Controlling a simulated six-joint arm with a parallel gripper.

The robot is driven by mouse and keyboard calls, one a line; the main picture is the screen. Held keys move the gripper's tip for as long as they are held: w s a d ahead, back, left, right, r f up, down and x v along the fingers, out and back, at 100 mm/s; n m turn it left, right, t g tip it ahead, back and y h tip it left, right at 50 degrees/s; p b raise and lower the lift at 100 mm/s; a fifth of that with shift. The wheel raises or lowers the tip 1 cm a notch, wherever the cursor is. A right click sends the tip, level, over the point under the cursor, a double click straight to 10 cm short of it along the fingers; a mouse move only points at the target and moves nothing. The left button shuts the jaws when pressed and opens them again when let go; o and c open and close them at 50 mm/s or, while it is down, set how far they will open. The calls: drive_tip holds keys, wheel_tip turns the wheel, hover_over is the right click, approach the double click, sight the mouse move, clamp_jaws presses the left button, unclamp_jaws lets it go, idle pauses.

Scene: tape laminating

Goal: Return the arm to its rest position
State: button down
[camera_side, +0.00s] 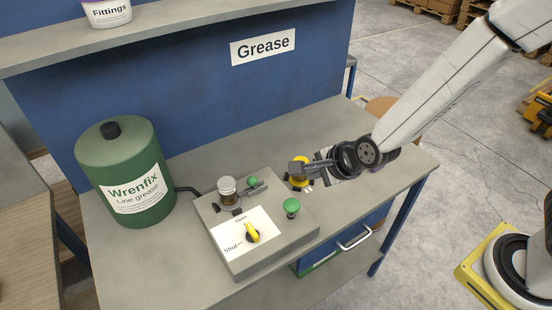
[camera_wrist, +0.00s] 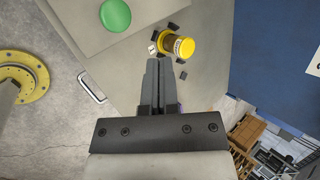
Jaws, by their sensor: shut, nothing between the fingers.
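My gripper (camera_side: 293,169) reaches over the right part of the workbench (camera_side: 392,170) in the side view. In the wrist view the two fingers (camera_wrist: 155,64) lie together, shut and empty. A small yellow-capped cylinder (camera_wrist: 179,46) with a brown band stands just beyond the fingertips there, apart from them in the picture. In the side view the yellow cylinder (camera_side: 300,181) is partly hidden by my gripper. Whether the fingers touch it cannot be told from the side view.
A grey block (camera_side: 297,237) carries green knobs (camera_side: 291,206), a silver-topped fitting (camera_side: 227,187) and a yellow lever (camera_side: 252,232) on an Open/Shut plate. A green Wrenfix drum (camera_side: 121,160) stands left. A blue back panel (camera_side: 180,100) and shelf (camera_side: 185,33) rise behind.

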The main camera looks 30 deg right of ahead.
drive_tip(key=s+d+r+n+g+h, duration=0.1)
drive_tip(key=s+d+n+g, duration=0.1)
drive_tip(key=s+d+n, duration=0.2)
drive_tip(key=s+d+r+n+g, duration=0.1)
drive_tip(key=s+d+n+g, duration=0.2)
drive_tip(key=d+n, duration=0.7)
drive_tip(key=s+n, duration=0.2)
drive_tip(key=n, duration=0.3)
drive_tip(key=shift+s+d+r+h, duration=0.2)
drive_tip(key=shift+s+h, duration=0.1)
drive_tip(key=shift+h, duration=0.1)
drive_tip(key=shift+w+a, duration=0.1)
idle(1.5)
drive_tip(key=w+a+m+t+y, duration=0.1)
drive_tip(key=w+a+m+t, duration=0.2)
drive_tip(key=a+m, duration=0.6)
drive_tip(key=w+a+m+t+y, duration=0.1)
drive_tip(key=w+a+m+t, duration=0.2)
drive_tip(key=w+a+m, duration=0.4)
drive_tip(key=a+m, duration=0.2)
drive_tip(key=m, duration=0.6)
drive_tip(key=shift+w+r+m, duration=0.2)
drive_tip(key=shift+r+m, duration=0.15)
drive_tip(key=shift+m, duration=0.05)
drive_tip(key=shift+f, duration=0.15)
